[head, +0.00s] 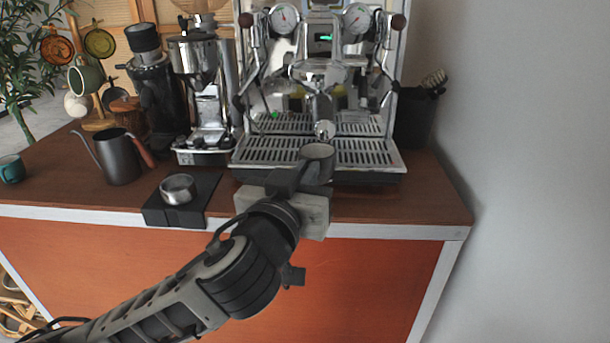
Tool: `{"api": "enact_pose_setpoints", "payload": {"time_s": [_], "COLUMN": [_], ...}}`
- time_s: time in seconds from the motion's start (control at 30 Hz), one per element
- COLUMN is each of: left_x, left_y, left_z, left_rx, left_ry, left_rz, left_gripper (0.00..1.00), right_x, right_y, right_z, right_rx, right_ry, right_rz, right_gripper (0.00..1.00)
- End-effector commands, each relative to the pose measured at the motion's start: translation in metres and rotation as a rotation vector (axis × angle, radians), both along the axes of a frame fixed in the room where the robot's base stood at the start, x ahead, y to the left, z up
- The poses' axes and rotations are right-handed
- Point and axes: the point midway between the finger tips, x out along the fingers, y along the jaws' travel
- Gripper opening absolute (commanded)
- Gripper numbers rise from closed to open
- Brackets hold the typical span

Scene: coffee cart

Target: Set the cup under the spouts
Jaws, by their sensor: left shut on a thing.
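A small grey cup (318,153) is held upright in my left gripper (313,172) in the head view. The gripper is shut on it, and its fingers hide part of the cup's lower body. The cup is at the front edge of the slatted drip tray (365,153) of the espresso machine (322,72). I cannot tell whether it touches the tray. The spouts (324,129) at the machine's centre appear just behind and above the cup; their tips are hard to make out. My right gripper is not in view.
A tamping mat (155,213) with a metal ring (178,187) lies left of my gripper. A grey kettle (118,158) and a grinder (200,100) stand further left. A dark container (415,115) is right of the machine. The counter's right front (435,200) is clear.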

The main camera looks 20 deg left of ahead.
Motion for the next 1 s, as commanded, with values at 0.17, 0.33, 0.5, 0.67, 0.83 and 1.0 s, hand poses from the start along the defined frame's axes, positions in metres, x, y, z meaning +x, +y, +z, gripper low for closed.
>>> {"api": "enact_pose_setpoints", "payload": {"time_s": [0.17,0.33,0.5,0.67,0.83,1.0], "left_x": [0.02,0.04,0.059,0.078,0.097,0.113], "left_y": [0.007,0.013,0.018,0.023,0.029,0.033], "left_z": [0.0,-0.002,-0.003,-0.005,-0.007,-0.008], "left_rx": [0.002,0.003,0.002,-0.002,-0.002,-0.002], "left_ry": [-0.004,-0.004,-0.003,-0.002,-0.001,-0.001], "left_rz": [0.005,0.005,0.004,0.004,0.004,0.003], "left_gripper": [0.0,0.0,0.0,0.0,0.0,0.0], "right_x": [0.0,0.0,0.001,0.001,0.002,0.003], "right_y": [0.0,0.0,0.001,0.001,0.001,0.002], "right_z": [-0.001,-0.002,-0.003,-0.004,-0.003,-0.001], "right_rx": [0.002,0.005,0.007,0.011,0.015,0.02], "right_ry": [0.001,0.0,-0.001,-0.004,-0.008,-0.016], "right_rz": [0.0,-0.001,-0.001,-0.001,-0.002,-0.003], "right_gripper": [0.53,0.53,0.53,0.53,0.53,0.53]}}
